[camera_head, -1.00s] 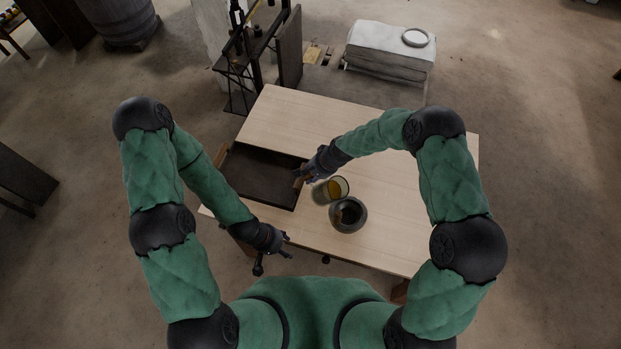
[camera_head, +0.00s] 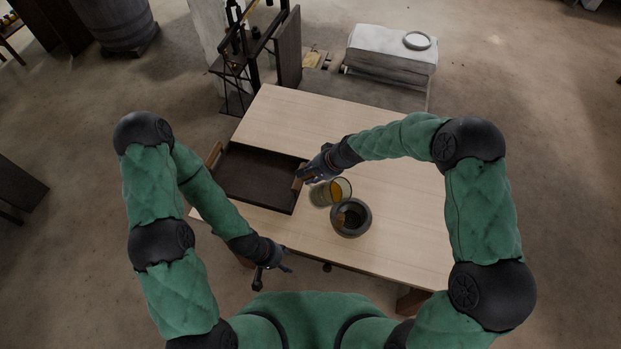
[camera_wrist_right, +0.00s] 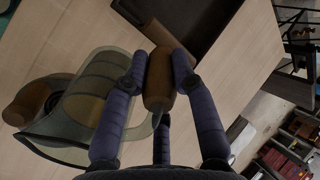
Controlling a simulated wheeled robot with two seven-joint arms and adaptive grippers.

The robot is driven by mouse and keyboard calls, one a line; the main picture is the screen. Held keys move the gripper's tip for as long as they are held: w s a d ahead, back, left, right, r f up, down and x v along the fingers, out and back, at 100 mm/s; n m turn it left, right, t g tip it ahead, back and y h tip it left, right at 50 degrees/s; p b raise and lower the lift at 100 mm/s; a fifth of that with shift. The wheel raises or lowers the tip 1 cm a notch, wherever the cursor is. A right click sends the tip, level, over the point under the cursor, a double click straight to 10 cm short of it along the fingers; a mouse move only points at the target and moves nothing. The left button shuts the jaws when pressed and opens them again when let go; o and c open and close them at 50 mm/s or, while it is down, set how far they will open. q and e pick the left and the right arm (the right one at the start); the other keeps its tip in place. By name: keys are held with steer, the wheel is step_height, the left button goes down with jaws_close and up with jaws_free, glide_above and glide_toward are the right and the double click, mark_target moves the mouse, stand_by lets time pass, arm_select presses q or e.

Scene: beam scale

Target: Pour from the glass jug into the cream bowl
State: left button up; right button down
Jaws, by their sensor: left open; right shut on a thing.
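The glass jug (camera_head: 322,195) holds amber liquid and is tilted above the table, its mouth toward the lower right. My right gripper (camera_head: 308,174) is shut on the jug's brown handle (camera_wrist_right: 158,80); the clear jug body (camera_wrist_right: 90,90) shows beside it in the right wrist view. A pale, cream-white round dish (camera_head: 417,40) lies far back. I see no liquid stream. My left gripper (camera_head: 273,266) is open and empty near the table's front edge.
A dark tray (camera_head: 245,195) with wooden handles is on the left of the wooden table (camera_head: 300,113), beside the jug. The pale dish rests on a covered block (camera_head: 385,55) behind the table. A black metal stand (camera_head: 235,65) rises behind the table. The table's back is clear.

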steer(key=shift+s+d+f+t+y+b, duration=0.2)
steer(key=shift+f+t+y+b, duration=0.35)
steer(key=shift+b, duration=4.35)
steer(key=shift+w+r+p, duration=0.1)
steer(key=shift+r+p, duration=0.2)
steer(key=shift+r, duration=0.1)
steer(key=shift+s+a+f+b, duration=0.1)
steer(key=shift+s+f+b, duration=0.1)
steer(key=shift+f+b, duration=0.15)
steer(key=shift+s+d+r+y+b, duration=0.2)
steer(key=shift+r+y+b, duration=0.55)
steer(key=shift+b, duration=1.8)
